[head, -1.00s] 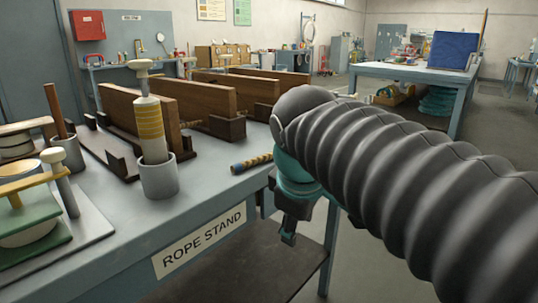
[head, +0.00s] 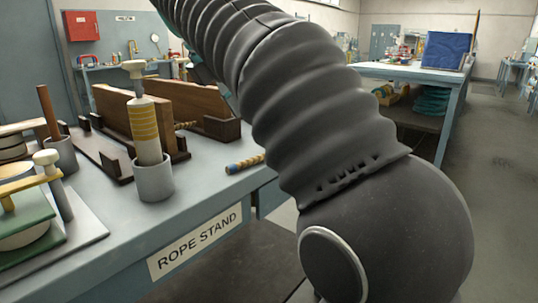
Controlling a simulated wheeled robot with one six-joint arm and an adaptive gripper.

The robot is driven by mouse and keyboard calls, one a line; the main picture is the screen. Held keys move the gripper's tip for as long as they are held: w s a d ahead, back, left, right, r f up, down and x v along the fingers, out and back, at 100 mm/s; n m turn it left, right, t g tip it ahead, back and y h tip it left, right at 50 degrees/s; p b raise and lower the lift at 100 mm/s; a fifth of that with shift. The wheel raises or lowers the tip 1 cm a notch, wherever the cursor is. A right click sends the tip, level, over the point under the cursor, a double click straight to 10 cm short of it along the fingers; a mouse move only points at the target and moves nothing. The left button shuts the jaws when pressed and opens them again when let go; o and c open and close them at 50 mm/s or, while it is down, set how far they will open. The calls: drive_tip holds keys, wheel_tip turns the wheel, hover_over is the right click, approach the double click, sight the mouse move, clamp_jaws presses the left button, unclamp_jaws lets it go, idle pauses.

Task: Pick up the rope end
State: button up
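The rope end (head: 245,163), a short tan length with a blue-banded tip, lies on the grey bench top near its right edge. Another bit of twisted rope (head: 186,125) shows between the wooden boards. My arm now reaches up and away over the bench, with a little teal of its wrist showing at the upper left. My gripper's fingers are out of sight, and nothing shows them touching the rope end.
The bench bears a "ROPE STAND" label (head: 197,243). On it stand upright wooden boards (head: 158,115), a grey cup (head: 153,178) holding a yellow-banded white cylinder (head: 143,128), and a green-based press (head: 22,218) at left. Open floor (head: 490,180) lies at right.

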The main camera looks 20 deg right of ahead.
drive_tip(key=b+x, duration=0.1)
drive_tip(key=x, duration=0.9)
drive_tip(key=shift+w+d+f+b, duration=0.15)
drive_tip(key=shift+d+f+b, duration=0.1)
drive_tip(key=shift+b, duration=0.15)
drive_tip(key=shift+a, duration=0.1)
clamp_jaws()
